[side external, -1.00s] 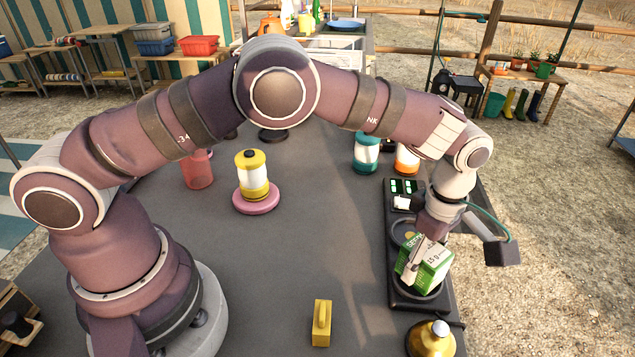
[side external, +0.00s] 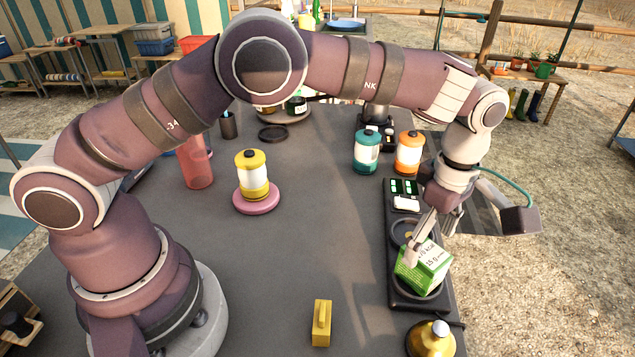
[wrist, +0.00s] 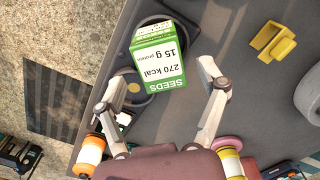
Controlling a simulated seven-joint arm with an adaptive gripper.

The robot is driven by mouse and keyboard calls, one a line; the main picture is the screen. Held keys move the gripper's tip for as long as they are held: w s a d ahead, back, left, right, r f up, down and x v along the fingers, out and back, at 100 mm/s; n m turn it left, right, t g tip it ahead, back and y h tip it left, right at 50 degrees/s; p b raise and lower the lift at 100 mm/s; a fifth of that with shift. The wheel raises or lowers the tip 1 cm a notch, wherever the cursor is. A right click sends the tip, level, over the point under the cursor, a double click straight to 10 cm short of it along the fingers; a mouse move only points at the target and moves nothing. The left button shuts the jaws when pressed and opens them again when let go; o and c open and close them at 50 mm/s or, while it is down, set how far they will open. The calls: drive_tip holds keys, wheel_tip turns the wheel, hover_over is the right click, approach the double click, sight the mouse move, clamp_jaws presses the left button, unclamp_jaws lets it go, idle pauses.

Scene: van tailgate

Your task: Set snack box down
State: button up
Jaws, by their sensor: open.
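The snack box (side external: 424,267), green and white with "SEEDS" and "270 kcal" printed on it, is on the black tray (side external: 398,299), over its front round ring. It looks a little tilted in the side view; its underside is hidden. In the wrist view the box (wrist: 160,55) lies ahead of and between my spread fingers. My gripper (side external: 424,238) is open just above and behind the box; the wrist view shows both fingers (wrist: 161,76) apart with gaps beside the box. Whether one fingertip still touches it I cannot tell.
Behind the box the tray has another ring (side external: 405,231) and a small panel (side external: 404,187). Teal (side external: 367,151) and orange (side external: 409,153) lanterns stand behind.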

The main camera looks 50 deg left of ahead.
sight(427, 251)
wheel_tip(427, 251, up, 8)
drive_tip(key=shift+f, duration=0.1)
drive_tip(key=s+a+r+m+t, duration=0.2)
drive_tip(key=s+a+r+m, duration=0.2)
drive_tip(key=a+r+m, duration=0.4)
drive_tip(key=s+a+f+m+t, duration=0.3)
drive_tip(key=s+a+m, duration=0.5)
drive_tip(key=s+m, duration=0.2)
drive_tip(key=shift+s+f+t, duration=0.15)
drive_tip(key=shift+s+t, duration=0.15)
drive_tip(key=shift+s, duration=0.25)
